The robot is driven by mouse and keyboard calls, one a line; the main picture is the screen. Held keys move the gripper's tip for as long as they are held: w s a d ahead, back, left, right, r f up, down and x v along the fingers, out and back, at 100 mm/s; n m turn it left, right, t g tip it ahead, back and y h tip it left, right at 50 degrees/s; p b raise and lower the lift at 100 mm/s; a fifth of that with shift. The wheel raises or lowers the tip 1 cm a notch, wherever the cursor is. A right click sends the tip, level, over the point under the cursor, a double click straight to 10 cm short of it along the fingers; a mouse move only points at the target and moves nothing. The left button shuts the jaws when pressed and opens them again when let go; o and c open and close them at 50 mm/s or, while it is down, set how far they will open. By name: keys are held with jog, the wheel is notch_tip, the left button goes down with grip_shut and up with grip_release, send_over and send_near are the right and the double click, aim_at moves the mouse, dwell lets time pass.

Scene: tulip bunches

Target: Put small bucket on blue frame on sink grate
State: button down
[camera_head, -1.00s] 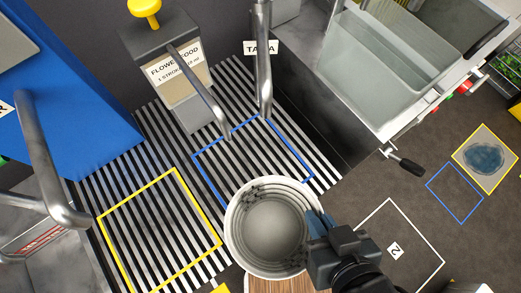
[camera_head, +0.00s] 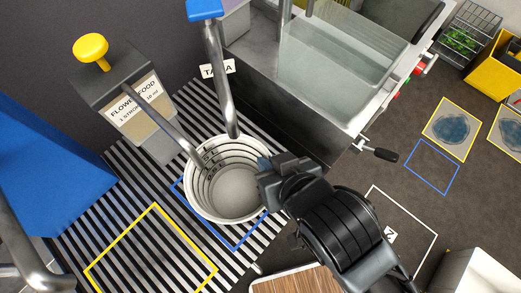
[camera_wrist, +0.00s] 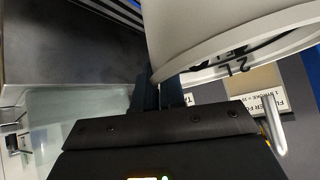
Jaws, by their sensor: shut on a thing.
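The small white bucket (camera_head: 232,190) is upright at the blue frame (camera_head: 232,246) on the sink grate (camera_head: 135,215). It covers much of the frame, whose left and lower edges show. I cannot tell whether its base touches the grate. My gripper (camera_head: 268,180) is shut on the bucket's right wall. In the wrist view the bucket (camera_wrist: 210,35) fills the upper right, with a "2 L" marking, and the gripper's dark fingers (camera_wrist: 148,92) meet its rim. The tap (camera_head: 222,85) stands right behind the bucket.
The flower food dispenser (camera_head: 130,105) stands back left, its spout close to the bucket's rim. A yellow frame (camera_head: 150,262) lies on the grate at the left. A blue bin (camera_head: 50,160) is at far left. A clear water tank (camera_head: 335,60) is at upper right, with a black-handled lever (camera_head: 378,153).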

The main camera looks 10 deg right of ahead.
aim_at(258, 154)
jog(key=w, duration=0.2)
jog(key=w+a, duration=0.1)
jog(key=shift+w, duration=0.4)
jog(key=shift+f, duration=1.75)
jog(key=c, duration=1.2)
grip_release()
jog(key=shift+s+r, duration=0.1)
jog(key=shift+s, duration=0.05)
jog(key=v, duration=1.1)
jog(key=shift+s+r+p, duration=0.25)
jog(key=shift+s+p, duration=0.05)
